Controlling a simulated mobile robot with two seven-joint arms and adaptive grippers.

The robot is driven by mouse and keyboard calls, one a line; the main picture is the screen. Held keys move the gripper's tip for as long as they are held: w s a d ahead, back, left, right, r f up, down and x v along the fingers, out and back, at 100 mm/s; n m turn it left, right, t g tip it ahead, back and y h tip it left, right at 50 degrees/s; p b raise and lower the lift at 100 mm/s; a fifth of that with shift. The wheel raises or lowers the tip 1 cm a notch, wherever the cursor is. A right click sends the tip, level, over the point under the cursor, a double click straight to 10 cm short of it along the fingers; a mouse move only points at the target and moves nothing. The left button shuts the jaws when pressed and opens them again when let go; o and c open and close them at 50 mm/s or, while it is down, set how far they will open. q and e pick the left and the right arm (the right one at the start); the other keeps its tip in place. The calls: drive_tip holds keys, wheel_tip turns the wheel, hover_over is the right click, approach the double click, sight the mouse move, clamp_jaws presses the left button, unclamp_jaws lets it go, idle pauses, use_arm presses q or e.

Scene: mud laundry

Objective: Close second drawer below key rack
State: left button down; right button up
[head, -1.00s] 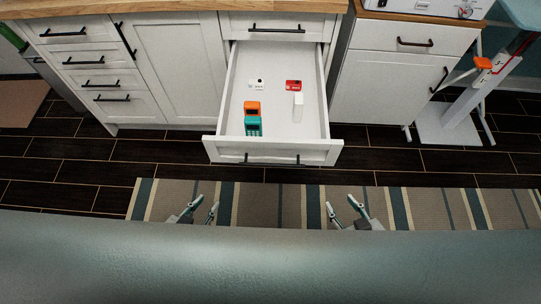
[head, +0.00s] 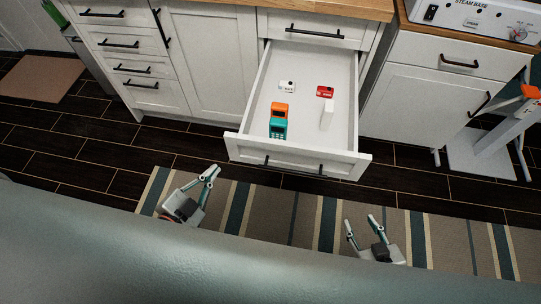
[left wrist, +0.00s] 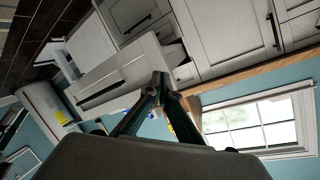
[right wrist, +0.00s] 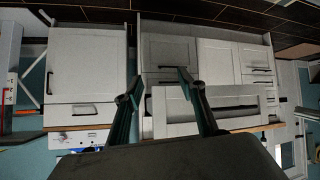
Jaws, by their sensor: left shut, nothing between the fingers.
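The white second drawer (head: 298,157) is pulled far out, below a shut top drawer (head: 325,32). Its front also shows in the left wrist view (left wrist: 118,77). Inside lie a teal and orange device (head: 278,128), a white card (head: 287,87), a red card (head: 325,91) and a white block (head: 327,115). The key rack is not seen. My left gripper (head: 213,172) is shut and empty, in front of the drawer and left of its front panel, apart from it. My right gripper (head: 360,219) is open and empty, in front of the drawer's right side, over the rug.
A striped rug (head: 306,222) lies before the cabinets on dark floor tiles. A left stack of drawers (head: 128,53) and a right cabinet (head: 424,90) are shut. A white stand (head: 497,140) is at the right. Clear room lies between my grippers and the drawer.

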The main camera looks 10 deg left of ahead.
use_arm(q)
drive_tip(key=d+r+m+h+b, duration=0.2)
drive_tip(key=m+h+b, duration=0.15)
drive_tip(key=m, duration=0.45)
drive_tip(key=m+g+h, duration=0.2)
drive_tip(key=m+h, duration=0.4)
drive_tip(key=m, duration=0.3)
approach(274, 148)
drive_tip(key=d, duration=0.4)
drive_tip(key=shift+d+r+b, duration=0.2)
drive_tip(key=shift+d+b, duration=0.05)
drive_tip(key=shift+b, duration=0.15)
drive_tip(key=shift+w+f, duration=0.15)
drive_tip(key=shift+w, duration=1.8)
use_arm(e)
drive_tip(key=shift+w+d+f, duration=0.1)
drive_tip(key=shift+d+f, duration=0.1)
drive_tip(key=shift+f, duration=0.65)
drive_tip(key=shift+w+d+f, duration=0.1)
drive_tip(key=shift+d+f, duration=0.05)
drive_tip(key=shift+f, duration=0.65)
use_arm(q)
drive_tip(key=shift+w, duration=0.1)
